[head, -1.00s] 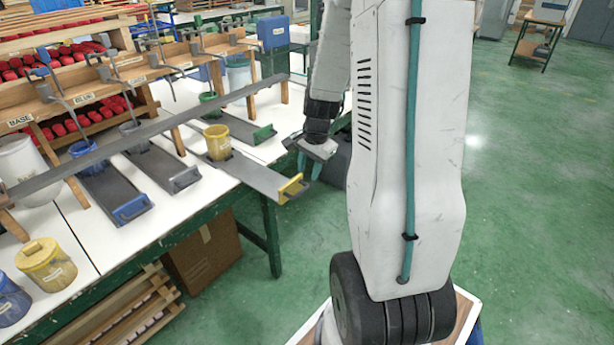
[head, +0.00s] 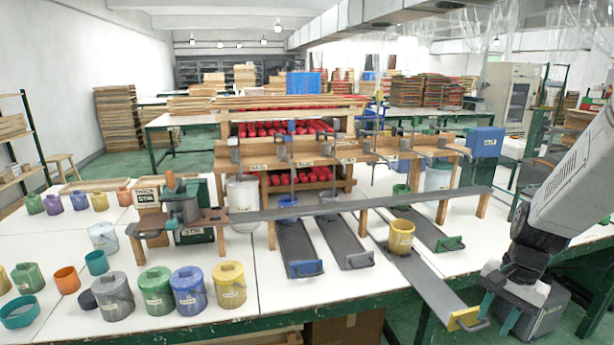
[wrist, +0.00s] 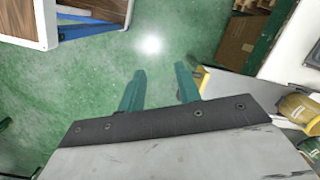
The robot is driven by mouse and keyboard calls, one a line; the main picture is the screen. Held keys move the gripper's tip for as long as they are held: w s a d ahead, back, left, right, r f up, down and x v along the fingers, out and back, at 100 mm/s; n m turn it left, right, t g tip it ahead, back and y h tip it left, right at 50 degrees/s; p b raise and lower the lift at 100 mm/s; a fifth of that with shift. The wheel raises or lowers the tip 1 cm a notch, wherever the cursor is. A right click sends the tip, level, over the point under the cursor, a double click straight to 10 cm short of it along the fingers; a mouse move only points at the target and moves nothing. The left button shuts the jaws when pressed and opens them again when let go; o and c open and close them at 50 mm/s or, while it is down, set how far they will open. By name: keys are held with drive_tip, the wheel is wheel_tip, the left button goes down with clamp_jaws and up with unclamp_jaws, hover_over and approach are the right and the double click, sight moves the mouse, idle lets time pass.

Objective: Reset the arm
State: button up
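My gripper (head: 498,312) hangs at the lower right of the head view, just right of the yellow handle (head: 468,319) of a grey slide (head: 430,287). Its two teal fingers are apart, and the wrist view shows only green floor between them (wrist: 161,88). It holds nothing. The yellow handle also shows close to the right finger in the wrist view (wrist: 204,82); I cannot tell whether they touch. A yellow cup (head: 401,238) stands on the upper part of that slide.
Other slides have blue (head: 305,268), grey (head: 359,260) and green (head: 449,243) handles. Several lidded pots, such as a yellow one (head: 230,286), stand on the white table (head: 300,318) at left. The wrist view shows open floor (wrist: 90,75).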

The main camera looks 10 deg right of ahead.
drive_tip(key=s+a+r+n+h, duration=0.1)
drive_tip(key=s+a+r+n, duration=0.5)
drive_tip(key=a+r, duration=0.2)
drive_tip(key=s+a+r+n+t, duration=0.1)
drive_tip(key=s+a+r+n, duration=0.5)
drive_tip(key=a+r, duration=0.2)
drive_tip(key=a, duration=0.2)
drive_tip(key=shift+s+a+t+h, duration=0.3)
drive_tip(key=shift+s+h, duration=0.05)
drive_tip(key=shift+h, duration=0.05)
